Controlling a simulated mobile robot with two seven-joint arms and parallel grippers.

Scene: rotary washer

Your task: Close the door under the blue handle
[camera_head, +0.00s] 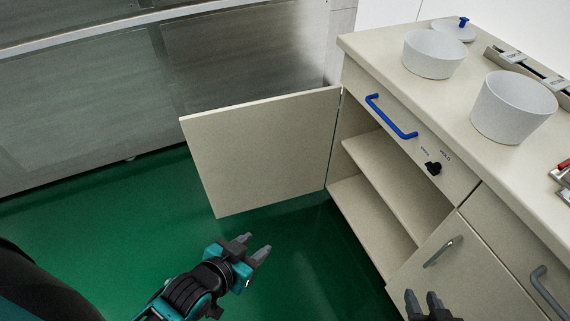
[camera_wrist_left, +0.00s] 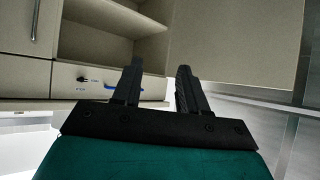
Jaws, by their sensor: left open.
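The beige door (camera_head: 265,150) stands wide open to the left of the cabinet, hinged near the cabinet's left front edge. It also shows in the left wrist view (camera_wrist_left: 240,40). The blue handle (camera_head: 390,117) is on the drawer front above the open compartment, and it shows small in the left wrist view (camera_wrist_left: 122,88). My left gripper (camera_head: 256,249) is open and empty, in front of and below the door, apart from it. My right gripper (camera_head: 423,300) shows only partly at the bottom edge, in front of the lower right cabinet door; its jaw state is unclear.
The open compartment has a shelf (camera_head: 400,182). A black knob (camera_head: 433,168) sits right of the blue handle. A closed door with a metal handle (camera_head: 443,251) is at lower right. White bowls (camera_head: 434,54) stand on the counter. Green floor (camera_head: 110,215) is clear at left.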

